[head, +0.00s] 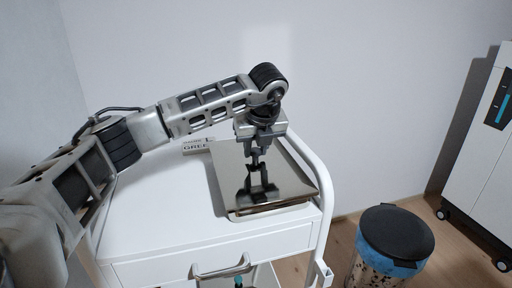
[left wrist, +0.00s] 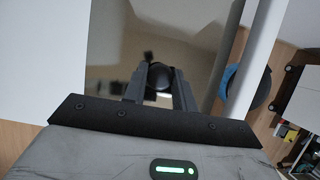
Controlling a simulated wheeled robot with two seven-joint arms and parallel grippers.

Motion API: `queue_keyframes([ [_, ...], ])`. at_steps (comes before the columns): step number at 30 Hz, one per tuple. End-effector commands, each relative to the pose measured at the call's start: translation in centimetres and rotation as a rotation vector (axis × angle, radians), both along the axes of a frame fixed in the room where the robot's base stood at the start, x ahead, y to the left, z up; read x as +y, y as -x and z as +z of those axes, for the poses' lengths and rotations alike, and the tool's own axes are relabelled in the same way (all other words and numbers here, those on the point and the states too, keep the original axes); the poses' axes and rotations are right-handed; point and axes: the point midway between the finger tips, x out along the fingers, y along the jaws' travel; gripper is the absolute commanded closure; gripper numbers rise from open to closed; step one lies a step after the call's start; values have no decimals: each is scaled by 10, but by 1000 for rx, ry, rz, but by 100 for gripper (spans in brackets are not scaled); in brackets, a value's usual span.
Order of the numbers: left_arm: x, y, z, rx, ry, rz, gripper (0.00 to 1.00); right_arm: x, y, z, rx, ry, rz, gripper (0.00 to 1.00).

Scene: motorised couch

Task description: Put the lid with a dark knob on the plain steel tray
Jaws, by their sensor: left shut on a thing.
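The lid (head: 296,183) is a shiny, mirror-like rectangular plate on top of the white cart. Its dark round knob (left wrist: 157,88) shows between my finger pads in the left wrist view. My left gripper (head: 257,163) comes down from above and is shut on the knob; the lid's surface mirrors the gripper below it. A pale rim of the tray (head: 272,211) shows under the lid's front edge. Most of the tray is hidden by the lid, and I cannot tell if the lid rests fully on it. My right gripper is out of view.
The white cart (head: 150,215) has a bare top left of the lid and a rail along its right side. A small sign (head: 196,146) reading "GREE..." stands at the back. A dark-lidded bin (head: 397,232) and a grey cabinet (head: 485,150) stand to the right.

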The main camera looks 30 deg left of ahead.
Motion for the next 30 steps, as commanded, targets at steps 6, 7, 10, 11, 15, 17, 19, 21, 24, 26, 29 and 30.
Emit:
queue_keyframes([
  [6,0,0,1,-1,0,0,47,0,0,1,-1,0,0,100],
  [7,0,0,1,-1,0,0,47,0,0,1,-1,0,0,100],
  [10,0,0,0,-1,1,0,47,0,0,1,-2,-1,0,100],
  [11,0,0,0,-1,1,0,47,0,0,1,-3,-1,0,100],
  [15,0,0,-1,2,0,-1,47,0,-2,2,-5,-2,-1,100],
  [17,-1,1,2,0,0,-1,47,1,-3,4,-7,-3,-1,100],
  [19,-4,2,10,-2,2,-1,47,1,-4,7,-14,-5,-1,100],
  [21,-7,5,21,-3,2,-2,47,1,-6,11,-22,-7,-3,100],
  [24,-14,10,42,-5,1,-2,47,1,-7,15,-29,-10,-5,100],
  [26,-19,15,56,-6,1,-3,47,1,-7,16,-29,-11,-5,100],
  [29,-26,21,79,-5,0,-3,47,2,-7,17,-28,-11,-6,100],
  [30,-30,23,88,-6,1,-2,47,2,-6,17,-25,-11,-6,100],
])
